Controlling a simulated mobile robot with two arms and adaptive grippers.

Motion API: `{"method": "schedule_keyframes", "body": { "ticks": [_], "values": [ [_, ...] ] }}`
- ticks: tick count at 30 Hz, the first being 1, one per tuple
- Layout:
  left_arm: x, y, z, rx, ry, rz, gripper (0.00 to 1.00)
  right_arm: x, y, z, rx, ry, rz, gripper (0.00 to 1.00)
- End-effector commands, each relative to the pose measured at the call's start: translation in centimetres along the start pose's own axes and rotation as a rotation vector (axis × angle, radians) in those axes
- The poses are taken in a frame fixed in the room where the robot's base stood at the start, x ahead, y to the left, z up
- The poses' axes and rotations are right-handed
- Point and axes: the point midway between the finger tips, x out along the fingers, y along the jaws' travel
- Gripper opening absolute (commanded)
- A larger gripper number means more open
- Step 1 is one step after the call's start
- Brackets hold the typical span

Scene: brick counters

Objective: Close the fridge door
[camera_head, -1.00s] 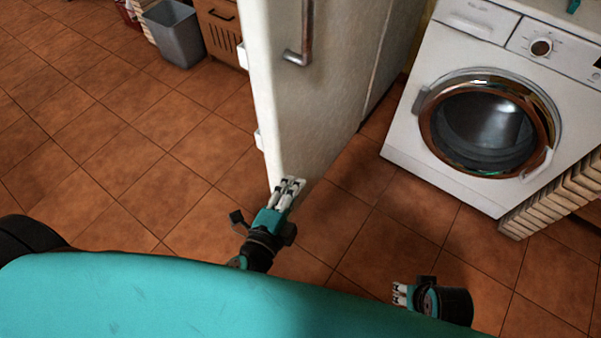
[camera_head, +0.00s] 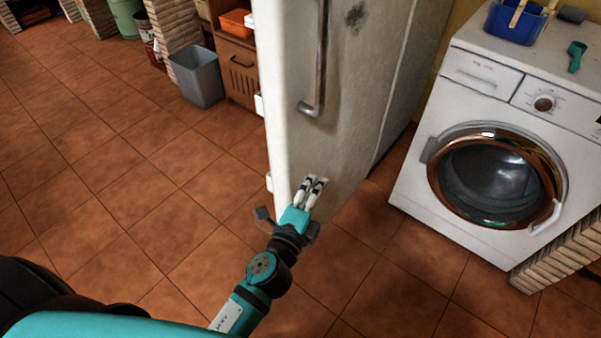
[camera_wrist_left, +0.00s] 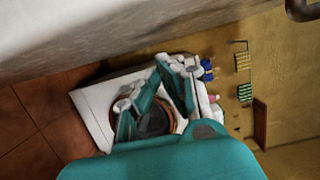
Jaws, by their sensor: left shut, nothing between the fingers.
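The fridge door (camera_head: 340,120) is a white panel standing open in the head view, its free edge toward the left. It has a long metal handle (camera_head: 318,70) on its face. My left gripper (camera_head: 313,186) is shut and empty, in front of the lower part of the door near its free edge. I cannot tell whether the fingertips touch the door. In the left wrist view the gripper (camera_wrist_left: 165,80) points past a pale surface at the upper left, likely the door (camera_wrist_left: 90,25). My right gripper is not in view.
A white washing machine (camera_head: 430,185) stands to the right, with a blue basket (camera_head: 515,24) and a teal scoop (camera_head: 576,55) on top. A grey bin (camera_head: 197,78) and wooden drawers (camera_head: 238,75) stand behind at the left. The tiled floor (camera_head: 110,170) at the left is clear.

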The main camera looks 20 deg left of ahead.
Motion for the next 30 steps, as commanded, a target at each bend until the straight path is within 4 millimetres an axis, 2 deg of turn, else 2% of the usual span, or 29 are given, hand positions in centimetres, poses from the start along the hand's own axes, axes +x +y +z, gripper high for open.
{"method": "schedule_keyframes", "body": {
  "ticks": [3,9,23,30],
  "values": [
    [0.4,-0.1,2.0,0.006,0.001,0.001,0.0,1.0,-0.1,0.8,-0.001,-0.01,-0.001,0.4],
    [0.8,0.0,3.6,0.002,0.001,0.0,0.0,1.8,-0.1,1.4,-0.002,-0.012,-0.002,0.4],
    [0.9,0.1,3.9,0.0,0.003,0.0,0.0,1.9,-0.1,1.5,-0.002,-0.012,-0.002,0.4],
    [1.0,0.0,5.0,0.007,0.039,0.0,0.0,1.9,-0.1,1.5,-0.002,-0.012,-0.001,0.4]
  ]
}}
